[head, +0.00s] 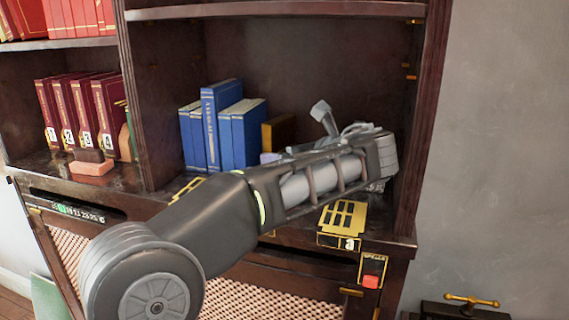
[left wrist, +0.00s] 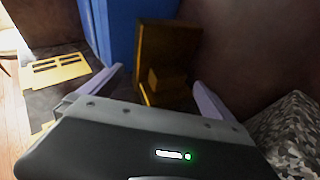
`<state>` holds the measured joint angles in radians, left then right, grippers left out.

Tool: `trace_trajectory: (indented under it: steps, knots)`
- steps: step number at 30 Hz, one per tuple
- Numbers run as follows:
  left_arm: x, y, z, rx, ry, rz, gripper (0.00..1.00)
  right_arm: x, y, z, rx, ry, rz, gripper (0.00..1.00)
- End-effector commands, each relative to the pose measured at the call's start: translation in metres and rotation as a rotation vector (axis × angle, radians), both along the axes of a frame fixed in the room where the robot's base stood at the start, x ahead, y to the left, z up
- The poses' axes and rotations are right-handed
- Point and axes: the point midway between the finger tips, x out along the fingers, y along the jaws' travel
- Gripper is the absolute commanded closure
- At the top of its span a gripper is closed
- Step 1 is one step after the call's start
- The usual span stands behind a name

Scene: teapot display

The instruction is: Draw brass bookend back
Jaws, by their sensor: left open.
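The brass bookend (head: 279,132) stands on the shelf to the right of the blue books (head: 224,125). It is partly hidden behind my arm in the head view. In the left wrist view the bookend (left wrist: 165,58) is an upright brown-gold plate with a small block low on its face, beside a blue book (left wrist: 110,30). My left gripper (left wrist: 158,92) is open, with its pale fingers apart on the left and right of the bookend's lower part in the picture. I cannot tell whether they touch it. In the head view its fingers (head: 268,157) are mostly hidden by the wrist.
The shelf's dark right side wall (head: 425,130) stands close to my wrist. A brass grille (head: 343,218) lies at the front edge, with a red button (head: 370,281) below. Numbered red books (head: 75,110) and a pinkish block (head: 92,167) fill the left bay.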

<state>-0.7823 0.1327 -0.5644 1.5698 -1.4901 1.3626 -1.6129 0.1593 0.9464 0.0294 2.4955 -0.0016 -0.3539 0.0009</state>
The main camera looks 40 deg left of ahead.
Motion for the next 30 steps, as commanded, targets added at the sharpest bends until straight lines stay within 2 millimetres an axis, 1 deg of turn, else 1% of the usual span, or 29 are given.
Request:
trace_trajectory:
  steps: [1, 3, 9, 13, 21, 30]
  knots:
    - [0.004, 0.008, -0.002, 0.001, 0.003, 0.002, 0.0, 0.0, 0.0, 0.004, 0.0, 0.001, 0.0, 0.64]
    - [0.008, 0.018, -0.005, 0.001, 0.002, 0.001, 0.0, 0.0, 0.0, 0.006, 0.0, 0.001, 0.0, 0.64]
    - [0.018, 0.036, -0.013, 0.001, 0.001, 0.001, 0.0, -0.001, 0.0, 0.009, -0.002, 0.003, 0.0, 0.64]
    - [0.02, 0.04, -0.015, 0.001, -0.001, -0.001, 0.0, -0.001, 0.0, 0.009, -0.002, 0.003, 0.0, 0.64]
    - [0.02, 0.041, -0.016, 0.0, -0.001, -0.002, 0.0, -0.001, 0.0, 0.009, -0.002, 0.003, 0.0, 0.64]
    - [0.02, 0.041, -0.016, 0.0, 0.001, -0.001, 0.25, -0.001, 0.0, 0.009, -0.002, 0.003, 0.0, 0.64]
